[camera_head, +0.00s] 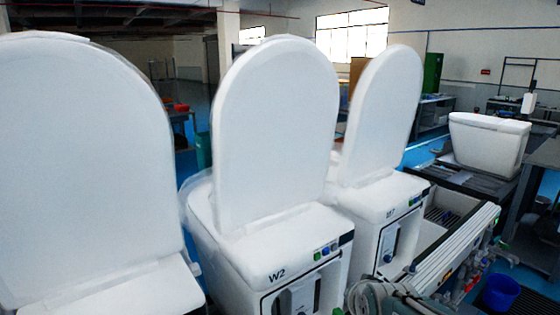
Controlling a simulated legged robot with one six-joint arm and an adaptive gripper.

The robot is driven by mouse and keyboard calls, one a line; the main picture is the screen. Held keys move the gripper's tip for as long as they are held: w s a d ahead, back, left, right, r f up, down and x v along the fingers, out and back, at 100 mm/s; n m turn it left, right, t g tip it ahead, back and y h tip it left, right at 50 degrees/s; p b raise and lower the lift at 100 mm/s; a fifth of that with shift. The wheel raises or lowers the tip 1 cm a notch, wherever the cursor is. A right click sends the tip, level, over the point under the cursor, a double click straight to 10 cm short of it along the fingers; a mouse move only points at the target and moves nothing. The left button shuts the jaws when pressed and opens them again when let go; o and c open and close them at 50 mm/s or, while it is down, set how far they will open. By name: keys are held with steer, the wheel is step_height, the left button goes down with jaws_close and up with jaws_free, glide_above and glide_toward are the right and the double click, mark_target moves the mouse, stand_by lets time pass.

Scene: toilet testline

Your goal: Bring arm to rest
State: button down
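My gripper cannot be made out in the head view. A grey, rounded mechanical shape (385,298) is cut off by the bottom edge, right of centre. I cannot tell whether it is part of my arm or of the equipment there. No fingers show clearly, and no held object is seen.
White toilet units with raised lids stand close in a row: a left one (85,180), the middle W2 (278,130) and a right one (385,115). A white tank (488,145), a metal-framed bench (455,255) and a blue bucket (500,293) are at right.

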steer(key=s+r+n+g, duration=0.1)
steer(key=s+n+g, duration=0.3)
steer(key=s, duration=1.4)
steer(key=shift+d+r+n, duration=0.2)
steer(key=shift+r+n, duration=0.15)
steer(key=shift+n, duration=0.25)
steer(key=shift+s+d+r, duration=0.1)
steer(key=shift+s+d, duration=0.2)
